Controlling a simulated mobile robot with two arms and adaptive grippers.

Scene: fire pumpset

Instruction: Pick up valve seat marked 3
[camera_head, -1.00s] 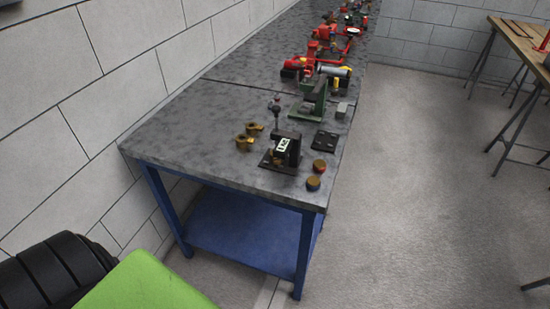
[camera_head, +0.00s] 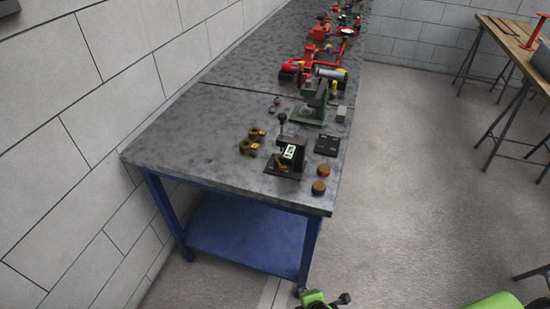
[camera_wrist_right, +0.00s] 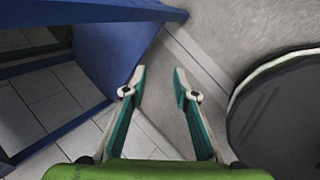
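Two brass-coloured ring-like parts, one nearer (camera_head: 248,147) and one farther (camera_head: 257,133), lie on the grey bench top left of a black device. No mark 3 is legible on any of these, so I cannot tell which is the valve seat. My right gripper (camera_wrist_right: 159,72) is open and empty in the right wrist view, over floor beside a blue bench leg. My left gripper cannot be identified in view.
The black device (camera_head: 291,158) with a white label stands on the near end of the grey bench (camera_head: 190,150). A dark flat plate (camera_head: 327,144) and a green machine (camera_head: 312,105) are behind. Red pump parts (camera_head: 305,70) stand farther back. The bench's left near part is clear.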

